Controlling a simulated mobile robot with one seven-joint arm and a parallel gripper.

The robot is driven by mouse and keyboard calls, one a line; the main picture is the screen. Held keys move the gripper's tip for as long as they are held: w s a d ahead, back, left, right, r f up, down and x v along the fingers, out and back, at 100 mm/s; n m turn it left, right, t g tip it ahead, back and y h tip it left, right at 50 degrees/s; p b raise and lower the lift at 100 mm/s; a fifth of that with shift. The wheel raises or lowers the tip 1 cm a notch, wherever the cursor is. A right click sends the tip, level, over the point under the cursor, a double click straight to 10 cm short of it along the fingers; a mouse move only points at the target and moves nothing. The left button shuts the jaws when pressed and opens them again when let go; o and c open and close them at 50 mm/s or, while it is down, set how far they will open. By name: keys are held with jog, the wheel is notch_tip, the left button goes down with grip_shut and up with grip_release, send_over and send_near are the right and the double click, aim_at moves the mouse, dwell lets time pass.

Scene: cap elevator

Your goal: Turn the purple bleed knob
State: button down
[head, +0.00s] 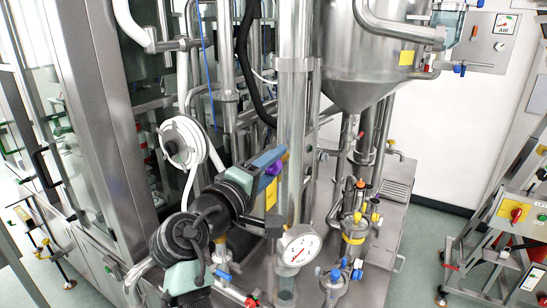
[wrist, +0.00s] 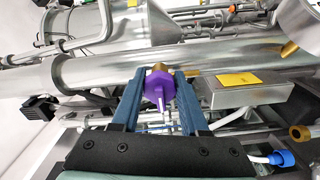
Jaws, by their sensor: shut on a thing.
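The purple bleed knob (wrist: 159,92) sits between my two blue-grey fingers in the wrist view, with a brass fitting behind it on a steel pipe. In the head view only a small part of the purple knob (head: 281,166) shows at the fingertips; the rest is hidden by my fingers. My gripper (wrist: 160,77) is shut on the knob, one finger on each side. In the head view my gripper (head: 270,158) reaches from lower left to just beside the tall vertical steel pipe.
The tall steel pipe (head: 292,110) stands right at my fingertips. A steel box with a yellow label (wrist: 240,92) lies right of my fingers. A pressure gauge (head: 300,248) and several valves are below. A conical steel tank (head: 362,65) hangs at upper right.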

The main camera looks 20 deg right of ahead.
jog(key=shift+n, duration=0.5)
jog(key=shift+c, duration=2.1)
grip_release()
jog(key=shift+a, duration=0.1)
jog(key=shift+s+a+f, duration=0.1)
jog(key=shift+s+a, duration=0.1)
jog(key=shift+a, duration=0.05)
jog(key=b+v, duration=0.5)
jog(key=v, duration=0.7)
